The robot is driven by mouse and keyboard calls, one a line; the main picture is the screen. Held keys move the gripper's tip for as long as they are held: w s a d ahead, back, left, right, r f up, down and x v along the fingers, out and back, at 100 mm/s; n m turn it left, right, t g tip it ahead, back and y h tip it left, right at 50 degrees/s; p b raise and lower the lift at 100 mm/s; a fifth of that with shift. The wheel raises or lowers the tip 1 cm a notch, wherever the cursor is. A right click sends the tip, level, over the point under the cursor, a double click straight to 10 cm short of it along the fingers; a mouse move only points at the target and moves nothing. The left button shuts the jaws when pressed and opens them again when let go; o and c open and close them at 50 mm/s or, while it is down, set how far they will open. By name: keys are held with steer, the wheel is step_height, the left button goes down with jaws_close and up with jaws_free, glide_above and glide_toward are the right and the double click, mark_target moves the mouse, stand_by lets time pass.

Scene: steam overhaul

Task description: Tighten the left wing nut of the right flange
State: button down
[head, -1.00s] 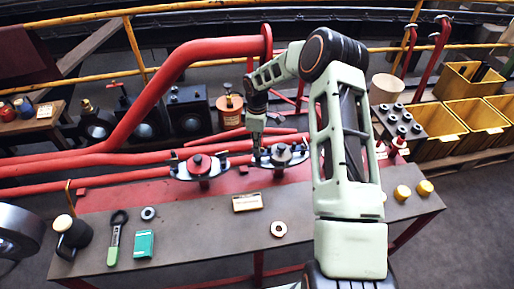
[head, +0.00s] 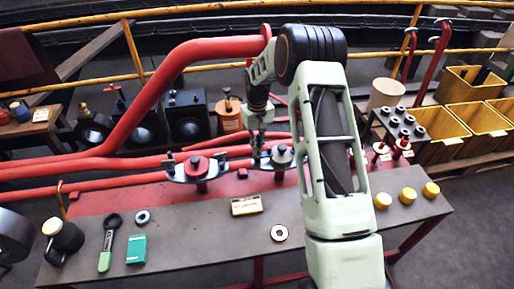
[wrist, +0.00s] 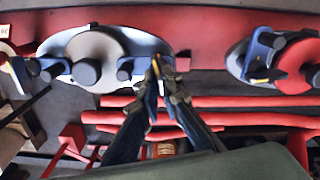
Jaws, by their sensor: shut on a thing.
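The right flange (head: 280,156) has a grey round cap and stands on the red pipe stand behind the bench; in the wrist view it is at upper left (wrist: 92,55). Its left wing nut is on the right of that flange in the wrist view, at the fingertips and mostly hidden by them. My gripper (head: 257,152), also in the wrist view (wrist: 158,70), points down and is shut on this wing nut. The left flange (head: 201,166) has a red cap and blue fittings; it shows at the right of the wrist view (wrist: 295,66).
The grey bench (head: 190,225) holds a green-handled wrench (head: 107,245), a green box (head: 136,249), a small label plate (head: 246,205), a ring (head: 279,233) and yellow caps (head: 408,195). Red pipes (head: 130,125) run close behind the flanges. Bare bench top lies in front.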

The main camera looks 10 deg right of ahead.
steer(key=shift+m, duration=1.4)
steer(key=shift+d+m+b, duration=0.1)
steer(key=shift+m+b, duration=0.2)
steer(key=c, duration=2.1)
jaws_free()
step_height(320, 180, up, 12)
steer(key=shift+r, duration=0.1)
